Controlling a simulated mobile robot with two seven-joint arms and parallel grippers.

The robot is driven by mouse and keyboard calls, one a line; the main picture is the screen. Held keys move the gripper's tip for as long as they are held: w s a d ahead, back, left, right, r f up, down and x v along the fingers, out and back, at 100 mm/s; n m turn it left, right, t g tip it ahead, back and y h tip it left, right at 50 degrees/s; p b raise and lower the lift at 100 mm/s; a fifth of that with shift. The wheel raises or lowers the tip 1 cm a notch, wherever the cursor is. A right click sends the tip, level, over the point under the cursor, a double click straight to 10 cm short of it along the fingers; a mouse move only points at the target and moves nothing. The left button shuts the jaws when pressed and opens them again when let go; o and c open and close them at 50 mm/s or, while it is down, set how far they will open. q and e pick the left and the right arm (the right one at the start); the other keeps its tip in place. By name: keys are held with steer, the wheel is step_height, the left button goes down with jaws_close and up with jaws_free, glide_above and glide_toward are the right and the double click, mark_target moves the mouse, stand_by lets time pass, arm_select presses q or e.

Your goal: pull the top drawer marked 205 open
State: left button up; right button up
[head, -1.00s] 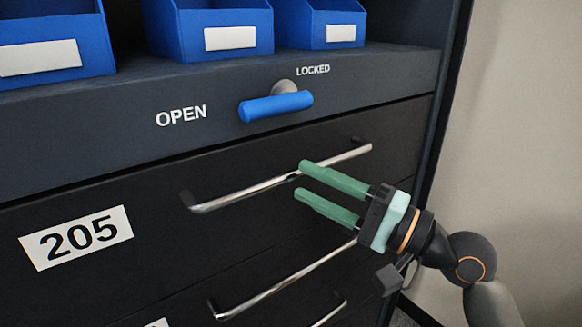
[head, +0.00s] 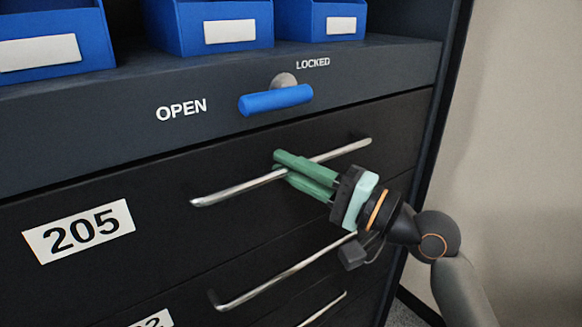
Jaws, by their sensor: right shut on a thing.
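The top drawer (head: 160,233) is black and carries a white label marked 205 (head: 80,232) at its left. Its long silver bar handle (head: 232,189) slants across the drawer front. My right gripper (head: 280,165) comes in from the right, and its green fingers are shut on the handle near its middle, one above and one below the bar. The fingers hide a short stretch of the bar. The drawer front looks flush with the cabinet. My left gripper is not in view.
A blue lock lever (head: 275,101) sits above the drawer between the words OPEN and LOCKED, its blue bar pointing toward OPEN. Blue bins (head: 210,28) stand on the shelf above. A lower drawer handle (head: 285,275) lies below my gripper. A pale wall (head: 520,130) is at the right.

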jaws_close()
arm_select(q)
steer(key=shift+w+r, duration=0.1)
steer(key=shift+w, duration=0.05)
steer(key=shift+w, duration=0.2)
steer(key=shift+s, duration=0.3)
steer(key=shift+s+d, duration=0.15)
arm_select(e)
steer(key=shift+s+d, duration=0.1)
